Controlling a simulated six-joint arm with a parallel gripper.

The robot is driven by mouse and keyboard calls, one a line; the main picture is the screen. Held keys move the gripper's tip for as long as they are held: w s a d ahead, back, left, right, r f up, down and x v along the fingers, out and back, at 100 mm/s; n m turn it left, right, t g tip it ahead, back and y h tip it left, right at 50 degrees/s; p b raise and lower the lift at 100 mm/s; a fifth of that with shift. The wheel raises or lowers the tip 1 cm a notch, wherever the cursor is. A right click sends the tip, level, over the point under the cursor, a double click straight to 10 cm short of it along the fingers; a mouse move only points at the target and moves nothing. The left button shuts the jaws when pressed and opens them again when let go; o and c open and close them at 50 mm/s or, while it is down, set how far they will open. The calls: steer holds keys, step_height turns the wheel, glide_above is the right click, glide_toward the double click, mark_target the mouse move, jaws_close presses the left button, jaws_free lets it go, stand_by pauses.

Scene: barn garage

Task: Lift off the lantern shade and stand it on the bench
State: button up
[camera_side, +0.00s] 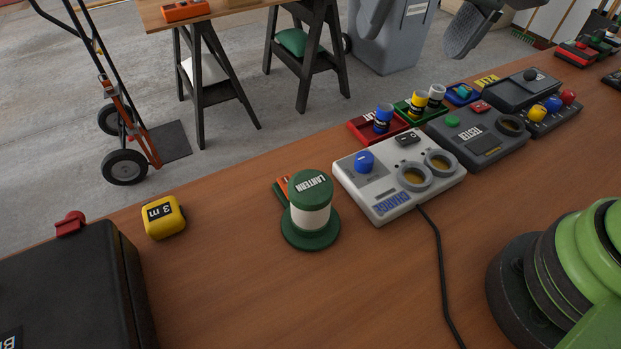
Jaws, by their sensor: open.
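A white device (385,206) with a black cable stands close right of the lantern. An orange item (283,186) lies partly hidden behind it. A yellow tape measure (164,217) and a black case (75,290) are at left. The bench in front of the lantern is clear.

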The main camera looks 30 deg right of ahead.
mark_target(313, 179)
steer(key=a+f, duration=0.3)
steer(key=w+a+f+g+h, duration=0.1)
steer(key=a+f, duration=0.1)
steer(key=f, duration=0.1)
steer(key=w+a+f+g, duration=0.1)
steer(key=a+f, duration=0.2)
steer(key=f, duration=0.1)
steer(key=shift+w+a+f+h, duration=0.1)
steer(key=shift+w+a+h, duration=0.05)
steer(key=shift+a+h, duration=0.15)
steer(key=shift+g, duration=0.3)
steer(key=f, duration=0.3)
steer(key=a+f, duration=0.1)
steer(key=f, duration=0.2)
steer(key=shift+a, duration=0.2)
steer(key=shift+a+f, duration=0.15)
steer(key=shift+f, duration=1.4)
steer(key=shift+a+f, duration=0.1)
steer(key=shift+f, duration=1.45)
steer(key=c, duration=1)
